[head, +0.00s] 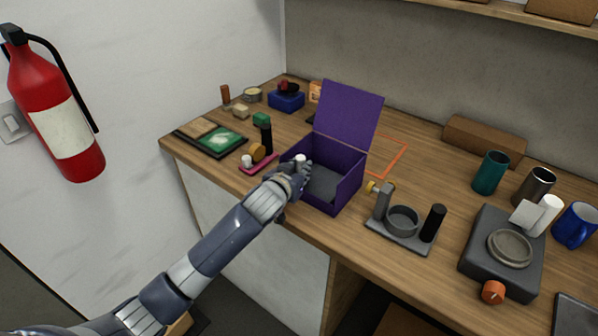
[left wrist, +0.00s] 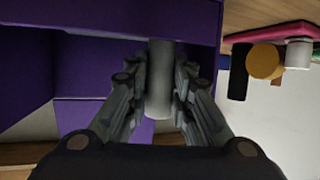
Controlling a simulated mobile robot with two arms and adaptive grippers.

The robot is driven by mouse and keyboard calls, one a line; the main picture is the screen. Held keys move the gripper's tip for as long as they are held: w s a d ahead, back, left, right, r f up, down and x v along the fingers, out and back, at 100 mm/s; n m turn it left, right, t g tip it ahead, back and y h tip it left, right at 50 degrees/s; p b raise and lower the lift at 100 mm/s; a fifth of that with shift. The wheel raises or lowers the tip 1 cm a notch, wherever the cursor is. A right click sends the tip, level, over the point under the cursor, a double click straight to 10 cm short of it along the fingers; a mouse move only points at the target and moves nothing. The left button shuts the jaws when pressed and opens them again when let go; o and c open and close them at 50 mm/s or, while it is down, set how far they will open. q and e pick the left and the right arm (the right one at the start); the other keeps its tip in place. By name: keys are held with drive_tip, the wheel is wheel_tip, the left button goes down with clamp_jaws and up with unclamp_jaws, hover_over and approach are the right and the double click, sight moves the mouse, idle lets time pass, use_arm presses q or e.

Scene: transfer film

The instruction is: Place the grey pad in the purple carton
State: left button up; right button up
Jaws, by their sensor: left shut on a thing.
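The purple carton (head: 345,191) stands open on the wooden counter, its lid (head: 347,113) raised at the back. A flat dark grey surface (head: 325,183) covers its floor; I cannot tell whether this is a pad or a lining. My left gripper (head: 300,166) is at the carton's left side and shut on a pale grey cylinder (head: 300,158). In the left wrist view the cylinder (left wrist: 160,80) is between the fingers, with purple carton walls (left wrist: 100,75) behind. No separate flat grey pad shows clearly. My right gripper is out of view.
A pink tray (head: 262,168) with small items is left of the carton. A grey holder (head: 402,240) with a black cylinder stands to its right. Farther right are a dark device (head: 477,264) and several cups. An orange outline (head: 400,160) marks bare counter behind.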

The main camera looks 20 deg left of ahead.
use_arm(q)
drive_tip(key=shift+f, duration=0.45)
drive_tip(key=shift+f, duration=0.1)
drive_tip(key=o, duration=0.6)
drive_tip(key=shift+r, duration=0.2)
drive_tip(key=shift+s, duration=0.25)
drive_tip(key=b+v, duration=0.1)
drive_tip(key=v, duration=1)
drive_tip(key=shift+s, duration=0.25)
